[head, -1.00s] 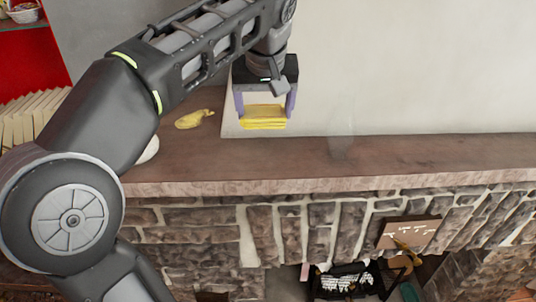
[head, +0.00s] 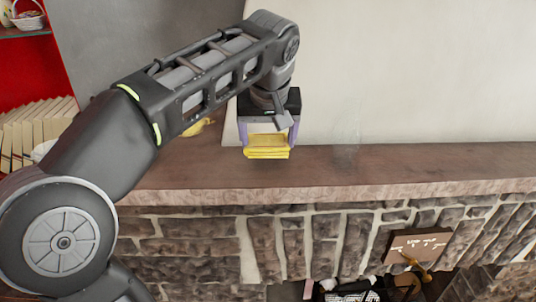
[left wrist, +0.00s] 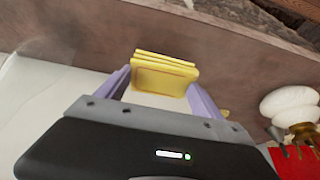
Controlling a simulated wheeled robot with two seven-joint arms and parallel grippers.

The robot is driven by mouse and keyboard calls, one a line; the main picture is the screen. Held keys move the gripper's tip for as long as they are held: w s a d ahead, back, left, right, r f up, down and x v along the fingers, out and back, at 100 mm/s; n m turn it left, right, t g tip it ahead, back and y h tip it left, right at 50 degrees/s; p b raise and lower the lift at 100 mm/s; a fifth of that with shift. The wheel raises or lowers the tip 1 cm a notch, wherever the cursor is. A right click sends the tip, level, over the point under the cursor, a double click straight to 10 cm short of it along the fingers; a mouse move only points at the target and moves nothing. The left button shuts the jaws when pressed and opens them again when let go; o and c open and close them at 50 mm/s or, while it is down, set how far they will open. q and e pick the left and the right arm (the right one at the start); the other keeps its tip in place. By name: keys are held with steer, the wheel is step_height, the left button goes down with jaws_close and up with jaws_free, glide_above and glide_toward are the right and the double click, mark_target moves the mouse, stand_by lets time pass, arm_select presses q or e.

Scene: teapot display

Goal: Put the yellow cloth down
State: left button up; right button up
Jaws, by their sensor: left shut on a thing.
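The yellow cloth (head: 267,147) is a folded, layered stack. It also shows in the left wrist view (left wrist: 165,77), between the purple fingers. My left gripper (head: 267,138) is shut on the cloth and points down over the stone-edged mantel shelf (head: 400,170). The cloth appears at or just above the shelf top; I cannot tell whether it touches. My right gripper is in neither view.
A yellow object (head: 199,127) lies on the shelf at left, partly hidden by my arm. Books (head: 30,130) and a basket (head: 27,17) are at far left.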

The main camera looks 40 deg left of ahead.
mark_target(268, 154)
arm_select(q)
step_height(268, 154, down, 4)
steer(key=shift+r, duration=0.1)
steer(key=shift+f, duration=0.25)
steer(key=shift+f, duration=0.15)
steer(key=o, duration=1.2)
steer(key=shift+r, duration=0.2)
